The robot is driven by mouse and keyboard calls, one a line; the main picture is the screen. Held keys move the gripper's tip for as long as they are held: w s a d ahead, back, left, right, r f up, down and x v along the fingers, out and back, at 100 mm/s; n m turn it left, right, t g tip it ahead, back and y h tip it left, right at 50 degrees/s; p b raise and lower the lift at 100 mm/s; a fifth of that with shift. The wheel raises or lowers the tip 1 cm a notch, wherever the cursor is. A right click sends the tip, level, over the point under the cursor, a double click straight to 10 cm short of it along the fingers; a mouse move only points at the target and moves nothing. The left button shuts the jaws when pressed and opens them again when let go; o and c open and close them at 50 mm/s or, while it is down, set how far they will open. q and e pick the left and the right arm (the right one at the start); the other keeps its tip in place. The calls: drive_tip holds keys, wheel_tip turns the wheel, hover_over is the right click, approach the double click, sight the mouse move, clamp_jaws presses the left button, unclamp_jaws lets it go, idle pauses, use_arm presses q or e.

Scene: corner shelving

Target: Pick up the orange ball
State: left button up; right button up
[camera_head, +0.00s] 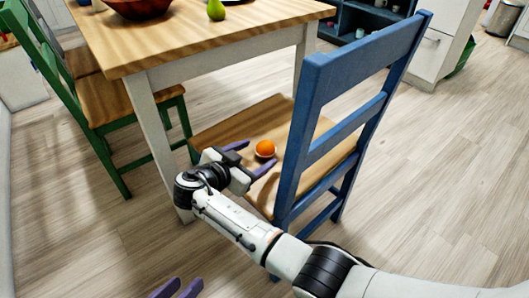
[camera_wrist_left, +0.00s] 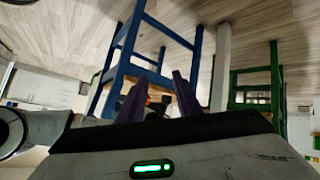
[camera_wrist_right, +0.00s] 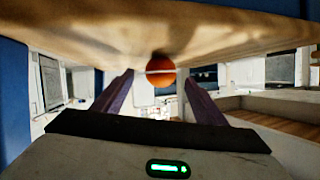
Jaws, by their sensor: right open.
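The orange ball (camera_head: 265,148), with a pale band near its lower part, rests on the wooden seat of the blue chair (camera_head: 313,140). My right gripper (camera_head: 252,157) is over the seat, open and empty, its purple fingers pointing toward the ball, one on either side of its line. In the right wrist view the ball (camera_wrist_right: 160,70) shows ahead, between and beyond the fingertips (camera_wrist_right: 158,82), not visibly touched. My left gripper (camera_head: 178,288) is low at the bottom edge of the head view. In the left wrist view its fingers (camera_wrist_left: 160,85) stand apart with nothing held.
The blue chair's backrest rises right beside my right gripper. A wooden table (camera_head: 200,45) with a bowl (camera_head: 138,8) and a green pear (camera_head: 216,10) stands behind. A green chair (camera_head: 105,100) is at the left. The floor at right is clear.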

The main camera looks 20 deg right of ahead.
sight(261, 151)
drive_tip(key=b+x, duration=0.2)
drive_tip(key=x, duration=0.3)
drive_tip(key=shift+w+d, duration=0.2)
drive_tip(key=shift+w, duration=0.05)
use_arm(q)
drive_tip(key=shift+w+d+r+t+h, duration=0.1)
drive_tip(key=shift+d+r+t+h, duration=0.35)
drive_tip(key=shift+r, duration=0.45)
use_arm(e)
drive_tip(key=c, duration=1.1)
